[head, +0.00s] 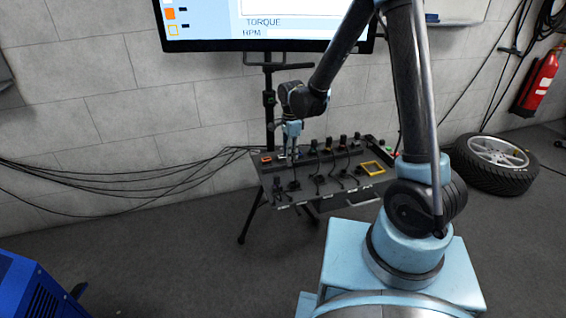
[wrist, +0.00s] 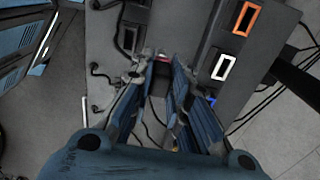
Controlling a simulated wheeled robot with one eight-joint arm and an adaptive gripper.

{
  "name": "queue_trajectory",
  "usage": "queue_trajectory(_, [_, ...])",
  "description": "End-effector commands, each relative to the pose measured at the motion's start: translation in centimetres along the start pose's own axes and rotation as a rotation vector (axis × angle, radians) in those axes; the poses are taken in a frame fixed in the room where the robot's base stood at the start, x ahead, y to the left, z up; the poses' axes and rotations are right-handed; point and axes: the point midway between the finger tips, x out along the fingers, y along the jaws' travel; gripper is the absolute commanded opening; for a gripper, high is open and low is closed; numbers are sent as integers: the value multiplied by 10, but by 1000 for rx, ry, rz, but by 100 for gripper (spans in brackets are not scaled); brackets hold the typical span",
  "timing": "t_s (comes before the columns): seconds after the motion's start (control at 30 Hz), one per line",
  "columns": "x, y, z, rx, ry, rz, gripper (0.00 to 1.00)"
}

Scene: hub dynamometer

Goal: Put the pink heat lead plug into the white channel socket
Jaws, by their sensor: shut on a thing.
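My gripper (wrist: 164,68) is shut on a dark plug with a small pinkish-red patch (wrist: 162,57) at its far end, which I take to be the pink heat lead plug. The fingers hide most of its body. The white channel socket (wrist: 223,67) is a white-rimmed rectangular opening on a dark strip, to the right of the fingertips in the wrist view. The plug is apart from this socket.
An orange-rimmed socket (wrist: 246,18) lies beyond the white one, and a blue one (wrist: 211,100) is nearer. The panel (head: 283,203) carries several dark plugs and leads, plus a yellow frame (head: 372,168) at right. A monitor stand pole (head: 269,105) rises behind it. Cables hang at left.

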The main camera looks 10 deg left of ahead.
Motion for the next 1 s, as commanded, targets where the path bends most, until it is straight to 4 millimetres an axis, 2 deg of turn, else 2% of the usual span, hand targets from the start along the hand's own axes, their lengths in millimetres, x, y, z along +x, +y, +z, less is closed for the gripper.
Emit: queue_trajectory(1.0, [0, -50, 0, 1, 0, 0, 0])
